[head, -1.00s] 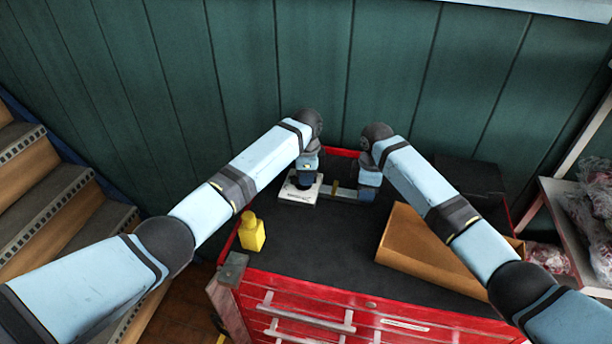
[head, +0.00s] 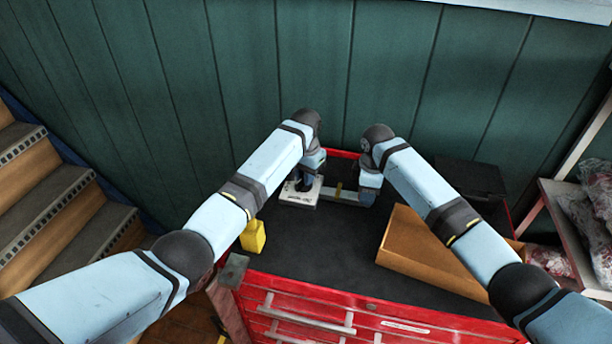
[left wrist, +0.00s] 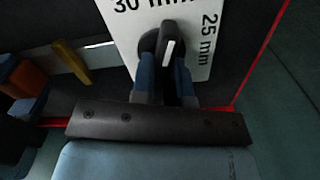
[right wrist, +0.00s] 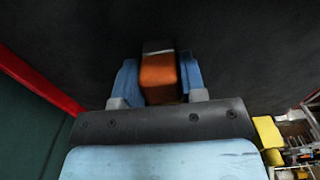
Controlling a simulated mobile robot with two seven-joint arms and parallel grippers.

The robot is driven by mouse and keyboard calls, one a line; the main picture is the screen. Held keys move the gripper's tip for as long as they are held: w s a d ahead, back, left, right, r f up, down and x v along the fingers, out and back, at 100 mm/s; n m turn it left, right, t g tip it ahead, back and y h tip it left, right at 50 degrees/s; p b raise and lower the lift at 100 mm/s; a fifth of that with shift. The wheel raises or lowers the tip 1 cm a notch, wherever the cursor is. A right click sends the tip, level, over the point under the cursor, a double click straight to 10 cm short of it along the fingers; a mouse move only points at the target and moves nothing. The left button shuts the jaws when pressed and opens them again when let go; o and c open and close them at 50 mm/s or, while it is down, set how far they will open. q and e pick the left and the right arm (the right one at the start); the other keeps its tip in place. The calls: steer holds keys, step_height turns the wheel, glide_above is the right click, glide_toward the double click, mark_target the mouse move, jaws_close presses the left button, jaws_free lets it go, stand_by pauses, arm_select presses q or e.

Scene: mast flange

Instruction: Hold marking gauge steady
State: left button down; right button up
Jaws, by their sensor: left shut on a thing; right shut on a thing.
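A white plate (head: 290,199) marked "30 mm" and "25 mm" lies near the back of the chest top; it also shows in the left wrist view (left wrist: 122,28). My left gripper (head: 308,185) is shut on the black upright grip (left wrist: 168,48) on this plate. Beside it is a grey bar (head: 328,195) with a yellow piece (left wrist: 70,60) across it. My right gripper (head: 367,195) is shut on an orange-brown block (right wrist: 158,80) with a pale end, at the bar's right end. I cannot tell which of these is the marking gauge. The bar's right end is hidden.
The red tool chest (head: 300,290) has a dark top, clear in the front middle. A brown open box (head: 420,250) stands at the right, under my right arm. A green wall rises behind.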

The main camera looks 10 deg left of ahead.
arm_select(q)
steer(key=shift+a+n, duration=0.15)
steer(key=shift+n, duration=1.75)
arm_select(e)
steer(key=shift+d, duration=0.1)
arm_select(q)
steer(key=shift+w, duration=0.1)
steer(key=c, duration=1.1)
jaws_free()
steer(key=shift+r, duration=0.15)
step_height(320, 180, up, 12)
steer(key=shift+f, duration=0.1)
arm_select(e)
steer(key=o, duration=1.2)
